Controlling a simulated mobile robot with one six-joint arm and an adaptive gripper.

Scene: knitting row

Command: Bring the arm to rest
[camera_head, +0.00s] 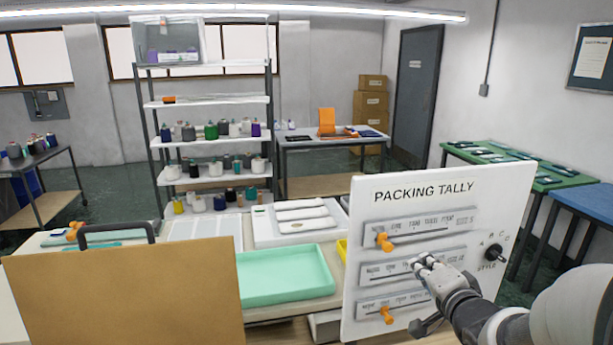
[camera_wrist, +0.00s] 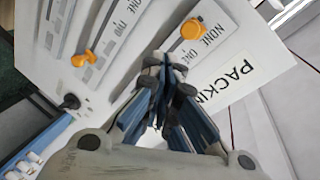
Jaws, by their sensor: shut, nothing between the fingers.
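My gripper (camera_head: 428,264) is shut and empty in front of the white packing tally board (camera_head: 458,205), at the height of the middle slider row. I cannot tell whether the fingertips touch the board. The upper orange slider knob (camera_head: 384,242) sits toward the left of its track. The lower orange knob (camera_head: 387,315) is also left of the middle of its track. The middle row's knob is not visible in the head view. The black style dial (camera_head: 495,253) is at the board's right. In the wrist view, my closed fingers (camera_wrist: 168,68) point at the board, near an orange knob (camera_wrist: 190,28).
A mint-green tray (camera_head: 285,275) lies on the bench left of the board, with a brown panel (camera_head: 125,300) in the left foreground. A shelf of yarn cones (camera_head: 210,102) stands behind. Green and blue tables (camera_head: 590,198) are at the right.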

